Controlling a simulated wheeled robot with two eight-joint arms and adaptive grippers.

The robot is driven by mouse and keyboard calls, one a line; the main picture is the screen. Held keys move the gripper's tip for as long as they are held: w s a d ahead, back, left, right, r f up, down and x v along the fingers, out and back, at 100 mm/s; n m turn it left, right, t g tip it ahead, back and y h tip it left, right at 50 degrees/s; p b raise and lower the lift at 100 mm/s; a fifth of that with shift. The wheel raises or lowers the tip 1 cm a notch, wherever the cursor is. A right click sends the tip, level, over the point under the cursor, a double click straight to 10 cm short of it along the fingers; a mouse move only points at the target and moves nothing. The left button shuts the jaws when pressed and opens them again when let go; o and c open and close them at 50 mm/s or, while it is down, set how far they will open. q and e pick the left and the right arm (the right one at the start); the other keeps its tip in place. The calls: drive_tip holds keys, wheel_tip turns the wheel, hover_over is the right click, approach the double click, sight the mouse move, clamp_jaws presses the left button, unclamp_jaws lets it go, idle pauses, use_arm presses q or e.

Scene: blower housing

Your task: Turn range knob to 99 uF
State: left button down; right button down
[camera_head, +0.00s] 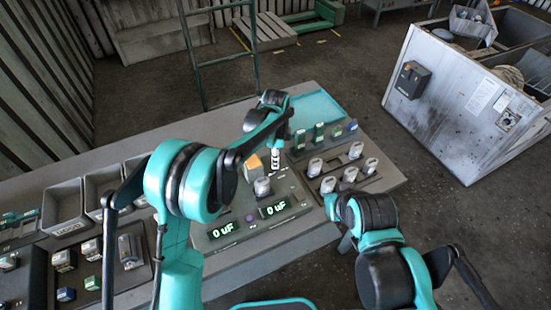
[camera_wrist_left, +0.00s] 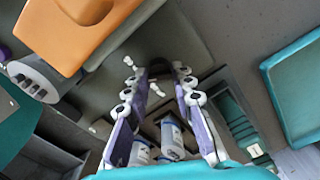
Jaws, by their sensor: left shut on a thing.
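The grey tester (camera_head: 225,236) stands on the bench with two green displays (camera_head: 273,208), both reading 0 uF. A grey capacitor (camera_head: 262,187) stands upright on it. An orange block (camera_head: 252,168) is beside my left gripper (camera_head: 275,168), which points down at the tester's far side. In the left wrist view the orange block (camera_wrist_left: 75,30) is at upper left. The left gripper's pads (camera_wrist_left: 165,78) converge on a dark rounded piece, the range knob (camera_wrist_left: 181,68); it is mostly hidden and its setting cannot be read.
A tray of grey capacitors (camera_head: 348,174) and a row of green parts (camera_head: 319,133) are right of the tester. Grey bins (camera_head: 64,204) and more capacitors stand on the left. A teal tray (camera_head: 318,107) lies at the far bench end.

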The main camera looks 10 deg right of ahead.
use_arm(q)
drive_tip(key=shift+m, duration=1.7)
drive_tip(key=c, duration=1.3)
unclamp_jaws()
wheel_tip(320, 180, up, 12)
drive_tip(key=shift+a, duration=0.1)
